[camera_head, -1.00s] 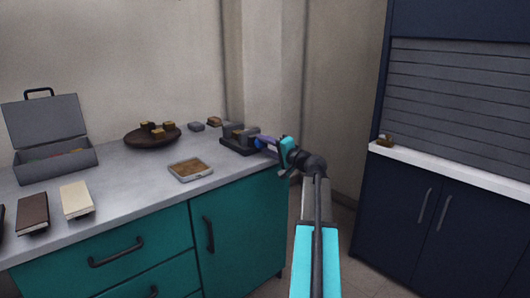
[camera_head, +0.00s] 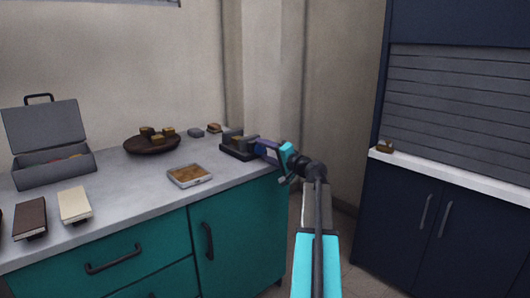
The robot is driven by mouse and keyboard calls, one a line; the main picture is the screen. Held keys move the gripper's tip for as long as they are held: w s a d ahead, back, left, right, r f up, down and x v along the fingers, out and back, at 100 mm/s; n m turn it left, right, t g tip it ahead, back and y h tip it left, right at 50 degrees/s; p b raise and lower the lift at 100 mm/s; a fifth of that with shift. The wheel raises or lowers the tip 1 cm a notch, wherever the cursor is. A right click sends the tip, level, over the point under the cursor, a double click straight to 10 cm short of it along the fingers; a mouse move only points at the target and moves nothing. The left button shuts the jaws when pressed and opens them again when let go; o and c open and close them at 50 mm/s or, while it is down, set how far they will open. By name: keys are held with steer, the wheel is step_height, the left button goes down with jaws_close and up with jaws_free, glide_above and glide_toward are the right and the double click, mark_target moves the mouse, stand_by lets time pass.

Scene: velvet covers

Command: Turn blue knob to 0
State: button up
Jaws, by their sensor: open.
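A dark boxy device (camera_head: 236,153) stands near the right end of the grey counter. My gripper (camera_head: 258,147) reaches to the right side of this device, with its jaws open. A bluish-purple patch shows at the jaws; I cannot tell whether it is the blue knob or part of my gripper. The knob's pointer and any number marks are too small or hidden to read. Whether the jaws touch the knob cannot be told.
On the counter (camera_head: 120,200) are a square tray (camera_head: 190,176), a dark bowl (camera_head: 140,147) with several brown blocks, an open grey case (camera_head: 55,170) and books. A navy cabinet (camera_head: 400,225) stands at the right. A small brown object (camera_head: 386,147) sits on its white ledge.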

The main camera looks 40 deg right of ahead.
steer(key=shift+w+m+p, duration=0.1)
steer(key=shift+m+p, duration=0.4)
steer(key=shift+p, duration=0.4)
steer(key=shift+p, duration=0.3)
steer(key=m+p, duration=0.3)
steer(key=p, duration=0.1)
steer(key=shift+r+m+p, duration=0.1)
steer(key=shift+m+p, duration=0.25)
steer(key=shift+m, duration=0.05)
steer(key=m+p, duration=0.5)
steer(key=p, duration=0.3)
steer(key=shift+m, duration=0.3)
steer(key=shift+m+p, duration=0.6)
steer(key=shift+p, duration=0.4)
steer(key=shift+m+p, duration=0.5)
steer(key=shift+p, duration=0.4)
steer(key=shift+m+p, duration=0.6)
steer(key=shift+p, duration=0.3)
steer(key=m+p, duration=0.2)
steer(key=p, duration=0.1)
steer(key=m+p, duration=0.5)
steer(key=p, duration=0.4)
steer(key=shift+p, duration=0.3)
